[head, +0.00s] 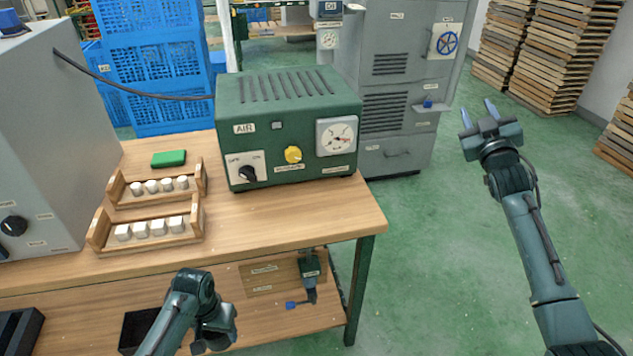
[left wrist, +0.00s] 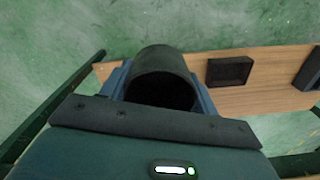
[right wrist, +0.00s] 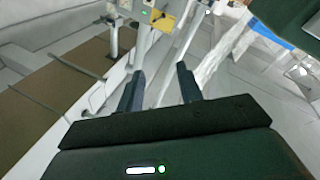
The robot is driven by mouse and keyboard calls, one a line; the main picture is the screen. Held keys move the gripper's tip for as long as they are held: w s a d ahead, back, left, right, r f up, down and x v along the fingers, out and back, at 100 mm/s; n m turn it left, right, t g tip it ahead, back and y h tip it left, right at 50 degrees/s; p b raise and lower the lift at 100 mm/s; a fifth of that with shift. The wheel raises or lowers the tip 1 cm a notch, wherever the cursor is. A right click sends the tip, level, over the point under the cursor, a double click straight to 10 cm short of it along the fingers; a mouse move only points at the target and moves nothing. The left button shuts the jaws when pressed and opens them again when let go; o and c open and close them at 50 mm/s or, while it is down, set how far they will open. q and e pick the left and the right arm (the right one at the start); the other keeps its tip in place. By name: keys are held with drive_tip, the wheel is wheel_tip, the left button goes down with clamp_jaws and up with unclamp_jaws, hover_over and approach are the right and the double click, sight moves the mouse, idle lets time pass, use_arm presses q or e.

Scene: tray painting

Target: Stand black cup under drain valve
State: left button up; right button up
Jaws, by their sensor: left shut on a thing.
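The black cup (left wrist: 160,63) is between the fingers of my left gripper (left wrist: 160,92) in the left wrist view, its dark round mouth turned towards the camera. In the head view my left gripper (head: 217,330) is low in front of the bench, and its fingers and the cup are hidden behind its own wrist. A dark valve body (head: 310,275) with a blue lever (head: 294,305), which looks like the drain valve, hangs below the bench top, right of my left gripper. My right gripper (head: 478,112) is open and empty, raised over the floor at the right.
The wooden bench (head: 290,222) carries a green AIR unit (head: 290,110) and two wooden racks (head: 150,240) of white pieces. Its lower shelf (head: 265,328) holds a black open box (head: 140,328), also in the left wrist view (left wrist: 230,71). Green floor (head: 430,250) is clear right of the bench.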

use_arm(q)
drive_tip(key=w+d+r, duration=0.2)
drive_tip(key=w+r, duration=0.1)
drive_tip(key=r, duration=0.7)
drive_tip(key=w+d+r, duration=0.2)
drive_tip(key=w+r, duration=0.1)
drive_tip(key=r, duration=0.7)
use_arm(e)
drive_tip(key=s+a+f+m+g+y, duration=0.1)
drive_tip(key=s+a+f+g, duration=0.2)
drive_tip(key=s+a+f, duration=0.55)
drive_tip(key=s+a+f+g+y, duration=0.1)
drive_tip(key=s+a+f+g, duration=0.25)
drive_tip(key=s+f, duration=0.95)
use_arm(q)
drive_tip(key=s+r+n, duration=0.1)
drive_tip(key=s+r, duration=0.8)
drive_tip(key=shift+a+r, duration=0.2)
drive_tip(key=shift+a, duration=0.15)
use_arm(e)
drive_tip(key=s+a+f+g, duration=0.1)
drive_tip(key=s+a+f, duration=0.1)
drive_tip(key=s, duration=0.4)
drive_tip(key=s+a+f+m+g+y, duration=0.1)
drive_tip(key=s+a+f, duration=0.2)
drive_tip(key=s, duration=0.3)
drive_tip(key=s+a+f+g+y, duration=0.1)
drive_tip(key=s+a+f, duration=0.2)
drive_tip(key=s+f, duration=0.2)
drive_tip(key=shift+s, duration=0.5)
